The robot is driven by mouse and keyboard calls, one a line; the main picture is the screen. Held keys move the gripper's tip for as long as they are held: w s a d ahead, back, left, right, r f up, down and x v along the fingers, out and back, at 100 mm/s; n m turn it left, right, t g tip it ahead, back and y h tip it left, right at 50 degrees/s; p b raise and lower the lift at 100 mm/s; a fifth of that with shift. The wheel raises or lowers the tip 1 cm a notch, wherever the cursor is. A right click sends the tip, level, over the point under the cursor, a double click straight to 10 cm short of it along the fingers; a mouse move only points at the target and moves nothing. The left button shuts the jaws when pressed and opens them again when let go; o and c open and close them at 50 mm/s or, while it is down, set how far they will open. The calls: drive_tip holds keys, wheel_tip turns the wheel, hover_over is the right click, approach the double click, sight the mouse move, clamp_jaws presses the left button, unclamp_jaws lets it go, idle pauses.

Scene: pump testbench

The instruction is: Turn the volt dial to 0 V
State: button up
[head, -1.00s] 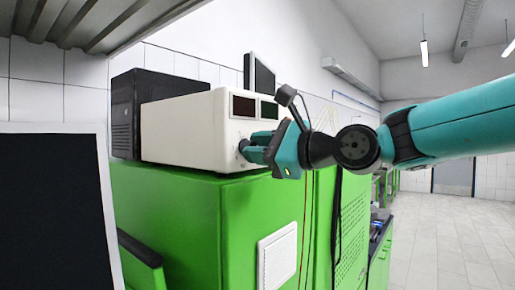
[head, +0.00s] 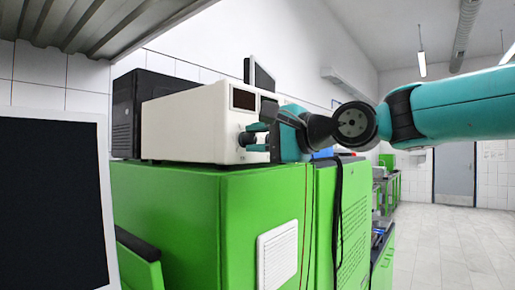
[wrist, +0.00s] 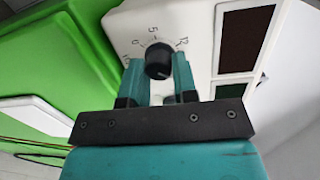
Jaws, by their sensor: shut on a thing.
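The black dial knob (wrist: 159,60) sits on the front of a white power supply box (wrist: 120,30). In the wrist view its scale shows a 0 and a 5 on the left and top, and what looks like 12 on the right. My gripper (wrist: 157,68) has a teal finger on each side of the knob and is shut on it. The fingers hide the lower part of the scale, and I cannot tell where the pointer stands. In the head view my gripper (head: 258,137) is at the box front, with the dial (head: 245,139) at its fingertips.
The power supply (head: 185,125) stands on a green cabinet (head: 190,200). Its dark display (head: 243,98) is above the dial. A black box (head: 124,110) stands behind it. A monitor (head: 55,200) is at the near left. Open floor lies at the right.

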drive_tip(key=n+b, duration=0.2)
drive_tip(key=n, duration=0.1)
drive_tip(key=shift+f, duration=0.15)
drive_tip(key=n+b, duration=0.3)
drive_tip(key=n, duration=0.1)
drive_tip(key=shift+s+n+t+h, duration=0.1)
drive_tip(key=shift+n+t+h, duration=0.2)
drive_tip(key=shift+h, duration=0.1)
drive_tip(key=n+b, duration=0.3)
drive_tip(key=n, duration=0.1)
drive_tip(key=shift+a+t, duration=0.1)
drive_tip(key=shift+t, duration=0.3)
drive_tip(key=n+b, duration=0.3)
drive_tip(key=n, duration=0.1)
drive_tip(key=shift+t+h, duration=0.3)
drive_tip(key=n+b, duration=0.3)
drive_tip(key=n, duration=0.1)
drive_tip(key=shift+s, duration=0.1)
drive_tip(key=n+t+b, duration=0.1)
drive_tip(key=n+b, duration=0.1)
drive_tip(key=n, duration=0.2)
drive_tip(key=shift+n, duration=0.4)
drive_tip(key=n+b, duration=0.2)
drive_tip(key=n, duration=0.1)
drive_tip(key=shift+n, duration=0.3)
drive_tip(key=shift+n+y+b, duration=0.4)
drive_tip(key=shift+n+b, duration=0.4)
drive_tip(key=shift+n, duration=1.6)
